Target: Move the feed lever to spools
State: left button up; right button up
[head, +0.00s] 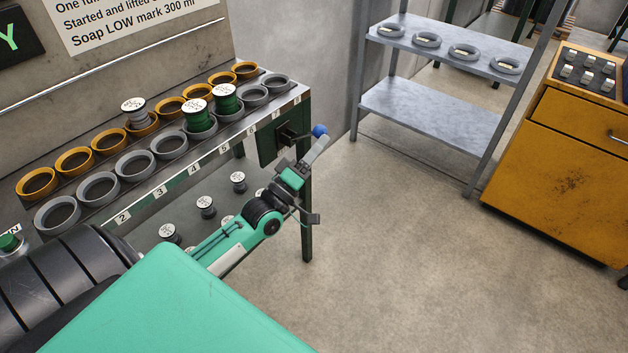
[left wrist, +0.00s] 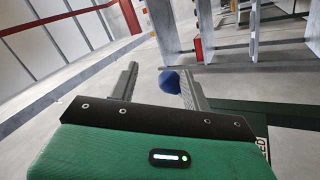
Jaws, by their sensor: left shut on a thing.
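The feed lever's blue knob (head: 319,130) shows at the right end of the spool rack, beside a dark green plate (head: 268,148) with a black block on it. My left gripper (head: 318,141) reaches up to the knob from below and is shut on the lever. In the left wrist view the blue knob (left wrist: 169,81) lies between the fingers (left wrist: 157,84), close against the right one and partly hidden by it. My right gripper is in neither view.
The rack (head: 196,153) holds orange and grey ring cups in two rows, with green spools (head: 226,100) and a pale one in some. Small spools stand on its lower shelf. A grey shelf unit (head: 430,112) and a yellow cabinet (head: 562,150) stand right; the floor between is clear.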

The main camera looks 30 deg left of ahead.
pick_arm(q)
jog(key=s+d+f, duration=0.1)
jog(key=s+d, duration=0.3)
jog(key=s, duration=0.3)
jog(key=shift+s+f+p, duration=0.2)
jog(key=shift+f+p, duration=0.2)
dwell(0.3)
jog(key=shift+d, duration=0.1)
dwell(0.3)
